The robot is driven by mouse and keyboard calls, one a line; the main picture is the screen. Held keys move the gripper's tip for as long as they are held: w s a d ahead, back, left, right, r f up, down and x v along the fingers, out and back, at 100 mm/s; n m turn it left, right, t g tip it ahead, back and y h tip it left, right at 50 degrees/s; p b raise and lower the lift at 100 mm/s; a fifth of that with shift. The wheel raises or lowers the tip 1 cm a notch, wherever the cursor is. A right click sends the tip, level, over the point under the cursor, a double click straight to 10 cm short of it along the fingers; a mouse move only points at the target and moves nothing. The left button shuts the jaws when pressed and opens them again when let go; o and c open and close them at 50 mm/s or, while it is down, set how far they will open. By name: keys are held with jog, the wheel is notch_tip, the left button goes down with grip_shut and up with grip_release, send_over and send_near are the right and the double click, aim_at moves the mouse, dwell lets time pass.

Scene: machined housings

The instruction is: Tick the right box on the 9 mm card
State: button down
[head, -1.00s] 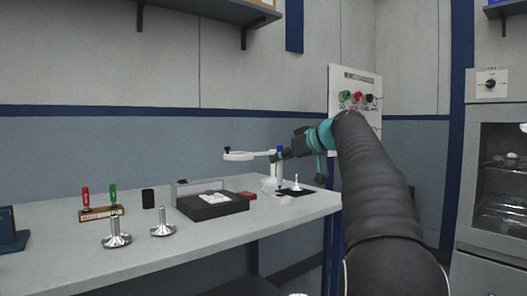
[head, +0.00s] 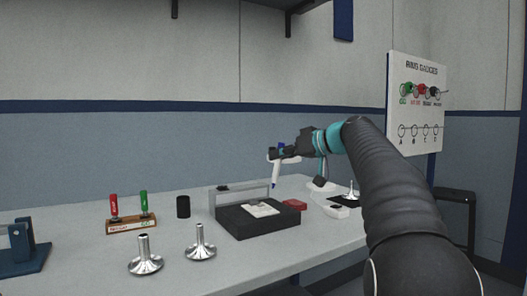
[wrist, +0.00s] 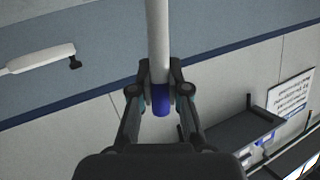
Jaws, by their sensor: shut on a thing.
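My gripper (head: 276,154) is shut on a white marker (head: 276,172) with a blue tip that points down, held above the bench. In the wrist view the gripper (wrist: 160,90) closes on both sides of the marker (wrist: 158,40), near a blue section. A white card (head: 262,210) lies on top of a black block (head: 258,225), below and a little left of the marker tip. The tip is clear of the card. The card's print and boxes are too small to read.
A grey handle-like frame (head: 213,204) stands behind the block. A red pad (head: 293,204) lies to its right. Two metal plug gauges (head: 145,262) stand in front, and a red-and-green gauge rack (head: 131,224) and black cylinder (head: 183,207) are at left. A ring gauge board (head: 418,100) hangs at right.

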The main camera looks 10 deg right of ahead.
jog(key=a+f+y+b, duration=0.1)
jog(key=a+f+b, duration=0.2)
jog(key=f, duration=0.3)
jog(key=shift+w+a+g, duration=0.2)
jog(key=shift+a+g, duration=0.1)
jog(key=shift+a, duration=0.1)
jog(key=shift+f+b, duration=0.6)
jog(key=shift+b, duration=0.3)
dwell(2.7)
notch_tip(320, 180, up, 7)
jog(key=p, duration=0.5)
dwell(0.5)
dwell(0.4)
